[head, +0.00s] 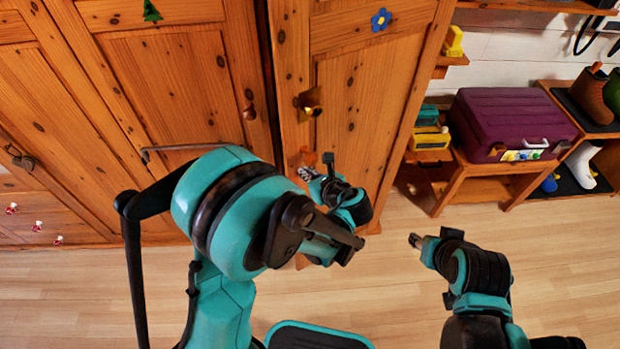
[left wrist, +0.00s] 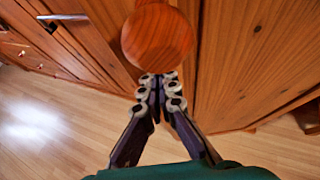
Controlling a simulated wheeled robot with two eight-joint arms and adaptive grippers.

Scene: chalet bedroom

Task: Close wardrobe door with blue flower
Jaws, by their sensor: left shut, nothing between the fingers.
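The wooden wardrobe door (head: 370,110) has a blue flower (head: 381,19) near its top and a brass fitting (head: 310,103) by its left edge. A dark gap runs along that left edge, and the door seems to stand ajar. My left gripper (head: 309,174) is in front of the door's lower left part. In the left wrist view its fingers (left wrist: 159,88) are together and empty, just below a round wooden knob (left wrist: 158,38). I cannot tell whether they touch the knob. My right gripper (head: 416,241) is over the floor, to the right and apart from the door.
A door with a green tree (head: 151,11) stands left, with a metal bar handle (head: 192,147). Right of the wardrobe, a purple case (head: 512,122) lies on a low wooden stand (head: 459,180). A shelf with boots (head: 581,165) is at far right. The floor (head: 400,290) in front is open.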

